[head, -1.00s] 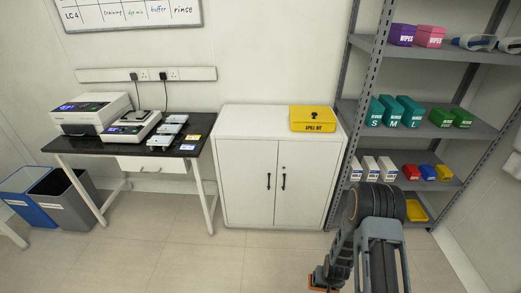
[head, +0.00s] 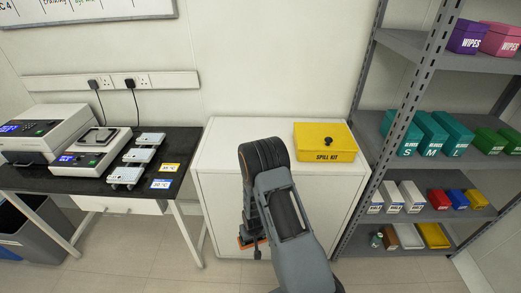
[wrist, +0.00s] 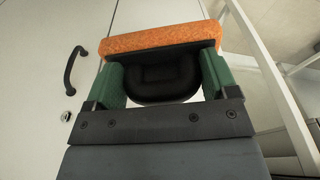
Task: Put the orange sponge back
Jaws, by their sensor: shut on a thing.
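The orange sponge (wrist: 160,39) spans the top of the wrist view, with a black backing and a rounded black handle (wrist: 162,82). The green fingers of my gripper (wrist: 163,80) are shut on it, one on each side of the handle. In the head view only a bit of the orange sponge (head: 246,243) shows low beside my arm, in front of the white cabinet; my arm hides the rest. The sponge is held in the air, near the cabinet doors.
The white cabinet (head: 225,180) carries a yellow spill kit (head: 324,143). At right a grey shelf rack (head: 400,130) holds boxes and, on its bottom level, a yellow tray (head: 433,236), a white tray (head: 408,236) and a brown item (head: 390,238). A black bench (head: 110,184) with instruments stands at left.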

